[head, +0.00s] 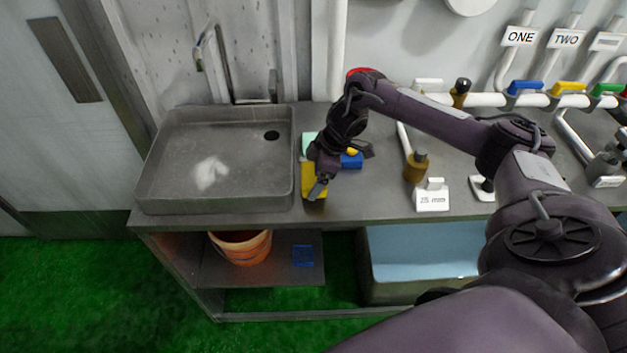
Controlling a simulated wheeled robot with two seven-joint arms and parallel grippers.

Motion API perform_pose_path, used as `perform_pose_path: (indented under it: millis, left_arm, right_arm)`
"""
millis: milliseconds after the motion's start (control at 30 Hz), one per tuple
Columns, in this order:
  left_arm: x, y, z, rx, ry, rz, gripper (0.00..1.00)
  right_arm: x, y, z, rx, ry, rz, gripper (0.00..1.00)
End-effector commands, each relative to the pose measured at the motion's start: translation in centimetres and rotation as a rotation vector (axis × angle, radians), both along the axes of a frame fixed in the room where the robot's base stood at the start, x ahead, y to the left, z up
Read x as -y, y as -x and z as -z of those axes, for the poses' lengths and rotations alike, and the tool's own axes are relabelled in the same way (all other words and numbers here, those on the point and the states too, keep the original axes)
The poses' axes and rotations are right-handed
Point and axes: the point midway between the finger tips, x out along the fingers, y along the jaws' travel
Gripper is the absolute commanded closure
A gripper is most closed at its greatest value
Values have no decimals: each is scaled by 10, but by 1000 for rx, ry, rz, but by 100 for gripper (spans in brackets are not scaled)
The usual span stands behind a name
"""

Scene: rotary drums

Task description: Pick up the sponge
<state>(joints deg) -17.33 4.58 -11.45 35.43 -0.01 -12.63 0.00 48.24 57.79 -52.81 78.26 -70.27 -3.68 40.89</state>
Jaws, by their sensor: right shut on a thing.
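A yellow sponge (308,181) with a dark underside is at the counter just right of the sink. My right gripper (317,188) is at the sponge, with its fingers shut on it. The wrist and fingers hide part of the sponge. I cannot tell whether the sponge touches the counter or is slightly above it. My left gripper is not in view.
The grey sink (215,165) with a white patch of foam is at the left. A blue object (351,161) and a pale green one (307,139) lie close behind the gripper.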

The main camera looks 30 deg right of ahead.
Motion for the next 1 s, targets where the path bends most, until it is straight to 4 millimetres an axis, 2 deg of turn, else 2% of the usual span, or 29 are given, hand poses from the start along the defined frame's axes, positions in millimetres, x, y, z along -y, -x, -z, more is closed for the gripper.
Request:
perform_pose_path:
  millis: [267, 367, 400, 600, 800, 1000]
  left_arm:
    - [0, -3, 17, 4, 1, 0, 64]
    - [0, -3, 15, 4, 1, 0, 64]
    - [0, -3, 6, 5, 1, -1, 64]
    - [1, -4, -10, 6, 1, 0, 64]
    - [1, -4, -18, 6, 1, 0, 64]
    - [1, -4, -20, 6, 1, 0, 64]
  right_arm:
    - [0, -2, -66, 9, 0, -1, 31]
    - [0, -2, -96, 10, 1, -1, 31]
    - [1, -2, -110, 8, 2, 0, 31]
    - [1, -1, -149, 6, 2, 0, 31]
    - [0, -1, -171, 2, 0, 0, 31]
    - [0, 0, -177, 1, 0, 0, 31]
